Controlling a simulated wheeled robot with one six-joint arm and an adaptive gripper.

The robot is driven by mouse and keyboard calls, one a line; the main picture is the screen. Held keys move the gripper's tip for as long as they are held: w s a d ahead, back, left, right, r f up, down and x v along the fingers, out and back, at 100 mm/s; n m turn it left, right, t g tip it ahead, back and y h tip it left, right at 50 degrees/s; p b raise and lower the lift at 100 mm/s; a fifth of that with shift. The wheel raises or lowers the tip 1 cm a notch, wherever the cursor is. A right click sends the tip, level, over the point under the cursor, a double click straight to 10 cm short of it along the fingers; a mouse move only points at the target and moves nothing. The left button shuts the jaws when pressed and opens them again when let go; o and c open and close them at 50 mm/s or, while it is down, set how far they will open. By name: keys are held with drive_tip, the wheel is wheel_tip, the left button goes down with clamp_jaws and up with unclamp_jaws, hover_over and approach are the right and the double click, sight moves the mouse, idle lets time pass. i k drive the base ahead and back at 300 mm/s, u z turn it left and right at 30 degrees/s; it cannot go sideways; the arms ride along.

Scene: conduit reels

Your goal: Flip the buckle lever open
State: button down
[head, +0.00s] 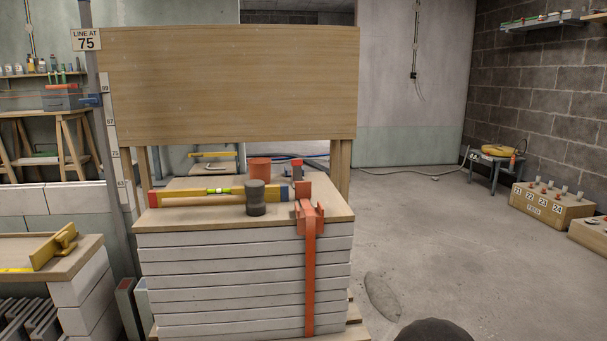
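An orange-red buckle (309,214) sits at the front right edge of the wooden top board on the stack. An orange strap (309,285) runs from it straight down the front of the stack. An upright orange-red piece (303,192) rises at the back of the buckle; I cannot tell whether it is the lever, or whether the lever is open or shut. My gripper is not in view. A dark rounded shape at the bottom edge, right of centre, may be part of my arm.
A dark cylinder (256,198), a yellow spirit level (190,197) and an orange cup-like thing (259,169) stand or lie on the board (190,219) left of the buckle. A tall wooden panel (230,83) stands behind. The floor (440,230) to the right is largely clear.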

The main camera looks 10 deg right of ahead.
sight(297, 164)
drive_tip(key=u, duration=0.4)
drive_tip(key=k, duration=0.2)
drive_tip(key=z, duration=1.7)
drive_tip(key=i, duration=0.85)
drive_tip(key=z, duration=0.4)
drive_tip(key=i, duration=0.8)
drive_tip(key=u, duration=1)
drive_tip(key=i, duration=0.85)
drive_tip(key=u, duration=0.9)
